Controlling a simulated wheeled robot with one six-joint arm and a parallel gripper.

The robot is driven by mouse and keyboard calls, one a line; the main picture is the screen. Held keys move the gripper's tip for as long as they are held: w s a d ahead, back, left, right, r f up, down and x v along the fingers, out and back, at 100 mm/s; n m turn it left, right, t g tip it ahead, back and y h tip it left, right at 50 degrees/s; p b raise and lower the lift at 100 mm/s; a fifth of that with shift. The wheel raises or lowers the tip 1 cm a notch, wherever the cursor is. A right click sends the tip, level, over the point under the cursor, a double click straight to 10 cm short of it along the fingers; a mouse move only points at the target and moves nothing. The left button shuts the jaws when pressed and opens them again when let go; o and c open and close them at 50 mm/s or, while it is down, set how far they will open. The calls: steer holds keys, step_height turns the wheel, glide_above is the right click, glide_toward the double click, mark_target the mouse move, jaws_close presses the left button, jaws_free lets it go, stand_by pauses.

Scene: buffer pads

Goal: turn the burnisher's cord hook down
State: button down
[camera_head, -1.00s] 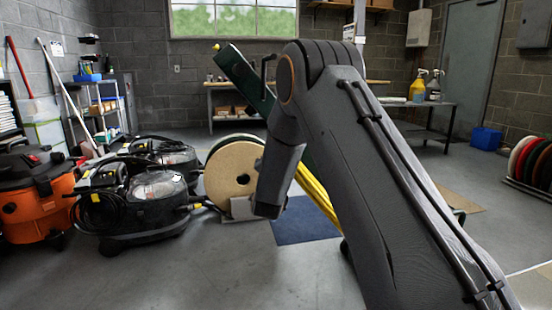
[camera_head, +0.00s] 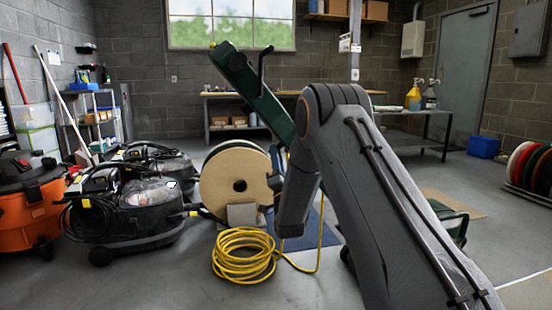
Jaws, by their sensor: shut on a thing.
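The burnisher's long green handle column (camera_head: 248,82) leans from upper left down behind my arm. A bent black bar (camera_head: 262,72) stands out from it near the top; I cannot tell whether this is the cord hook or a grip. No other hook shows, and the column's lower part is hidden by my arm. The yellow cord (camera_head: 243,262) lies in a loose coil on the floor, with one strand running right and up behind my arm. Part of the burnisher's green body (camera_head: 452,222) shows right of my arm. My gripper is hidden behind my arm.
Black floor machines (camera_head: 140,215) and an orange vacuum (camera_head: 28,205) stand at left. A bench (camera_head: 425,130) with bottles is at back right.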

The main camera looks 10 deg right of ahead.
steer(key=c, duration=1.7)
jaws_free()
steer(key=shift+s, duration=0.1)
steer(key=shift+p+v, duration=1.35)
steer(key=shift+v, duration=2.5)
